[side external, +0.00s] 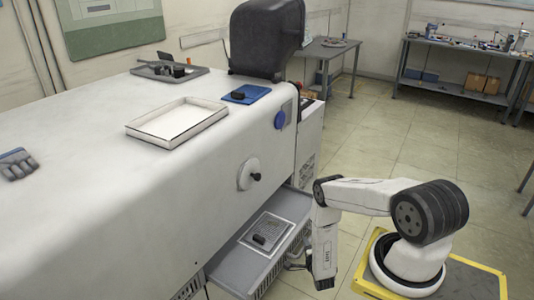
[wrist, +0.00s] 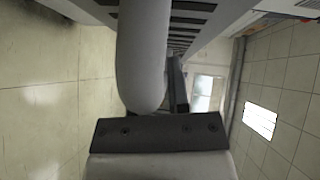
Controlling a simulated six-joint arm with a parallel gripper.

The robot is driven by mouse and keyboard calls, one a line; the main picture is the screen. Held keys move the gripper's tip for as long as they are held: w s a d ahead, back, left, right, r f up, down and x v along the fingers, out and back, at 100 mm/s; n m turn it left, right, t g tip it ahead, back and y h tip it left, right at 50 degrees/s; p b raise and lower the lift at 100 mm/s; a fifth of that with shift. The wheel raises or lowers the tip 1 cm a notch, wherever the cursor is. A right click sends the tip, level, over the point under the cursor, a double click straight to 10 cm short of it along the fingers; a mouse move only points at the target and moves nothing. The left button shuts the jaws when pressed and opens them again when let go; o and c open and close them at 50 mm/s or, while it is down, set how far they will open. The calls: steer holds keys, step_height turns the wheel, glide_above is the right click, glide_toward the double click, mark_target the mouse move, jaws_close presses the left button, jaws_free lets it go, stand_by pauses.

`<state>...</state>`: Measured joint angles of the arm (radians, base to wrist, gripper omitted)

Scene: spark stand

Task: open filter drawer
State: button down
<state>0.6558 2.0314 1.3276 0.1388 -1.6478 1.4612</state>
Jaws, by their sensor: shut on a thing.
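The filter drawer (side external: 228,270) stands pulled out from the lower side of the large white machine. It is a grey tray holding a framed mesh filter (side external: 268,233) with a small black block on it. My gripper (side external: 294,264) is low at the drawer's front, shut on the drawer handle. The grip itself is small and partly hidden by my arm. In the wrist view, the slotted drawer front (wrist: 188,22) is at the top, and a dark gripper finger (wrist: 178,85) shows close to it; the handle is not clear there.
The white machine (side external: 80,190) fills the left, with a white tray (side external: 176,122), a blue pad (side external: 247,93) and a grey tool tray on top. A round knob (side external: 249,174) sticks out above the drawer. My base stands on a yellow-edged plate. Tiled floor is open behind.

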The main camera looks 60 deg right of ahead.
steer(key=shift+s, duration=0.1)
steer(key=s, duration=0.9)
steer(key=shift+s, duration=0.2)
stand_by(0.3)
steer(key=c, duration=0.6)
jaws_free()
